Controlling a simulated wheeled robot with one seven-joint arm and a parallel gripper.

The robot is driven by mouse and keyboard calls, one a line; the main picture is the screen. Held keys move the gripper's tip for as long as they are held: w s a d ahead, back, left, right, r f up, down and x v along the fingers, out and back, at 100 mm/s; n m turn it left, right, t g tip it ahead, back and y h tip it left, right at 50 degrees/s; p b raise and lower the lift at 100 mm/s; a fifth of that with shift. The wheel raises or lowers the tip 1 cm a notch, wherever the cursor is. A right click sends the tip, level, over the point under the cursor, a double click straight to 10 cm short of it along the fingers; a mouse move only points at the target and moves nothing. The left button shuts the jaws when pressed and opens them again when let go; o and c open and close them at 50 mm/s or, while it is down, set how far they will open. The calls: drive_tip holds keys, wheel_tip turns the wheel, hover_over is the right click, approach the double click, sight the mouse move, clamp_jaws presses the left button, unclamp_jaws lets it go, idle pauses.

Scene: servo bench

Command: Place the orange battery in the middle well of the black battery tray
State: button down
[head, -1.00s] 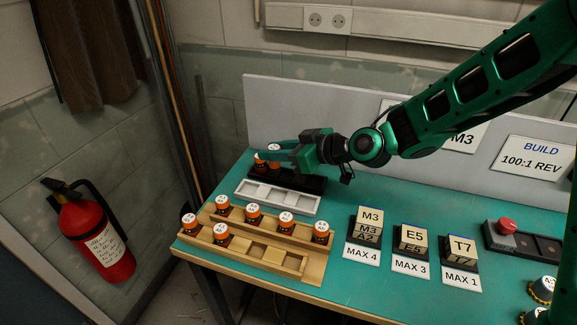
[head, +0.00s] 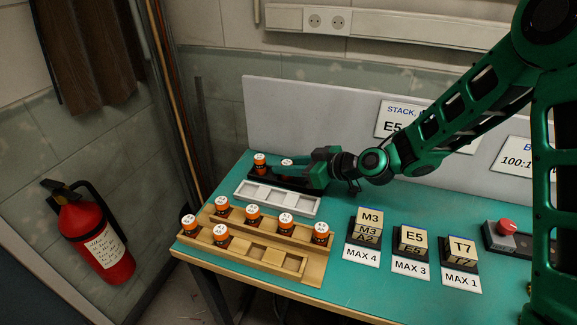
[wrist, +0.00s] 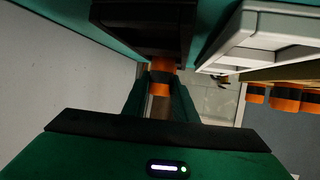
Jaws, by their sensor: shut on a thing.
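The black battery tray (head: 263,178) lies at the back left of the bench, partly hidden by my gripper. One orange battery (head: 260,160) with a white top stands in its left well. My gripper (head: 287,170) reaches in from the right, low over the tray, shut on a second orange battery (head: 287,162). The held battery is upright at the middle well; its base is hidden, so I cannot tell whether it is seated. In the wrist view the held battery (wrist: 161,90) shows between the fingers, close to the dark tray (wrist: 145,25).
An empty white tray (head: 250,196) lies just in front. A wooden rack (head: 245,250) with several orange batteries stands nearer the front edge. Labelled block stacks (head: 367,230) and a red button (head: 507,226) are to the right. A grey panel (head: 300,115) rises behind.

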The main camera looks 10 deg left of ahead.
drive_tip(key=shift+f, duration=0.1)
drive_tip(key=c, duration=1.4)
unclamp_jaws()
drive_tip(key=shift+c, duration=0.2)
drive_tip(key=v, duration=1.2)
drive_tip(key=shift+s, duration=0.1)
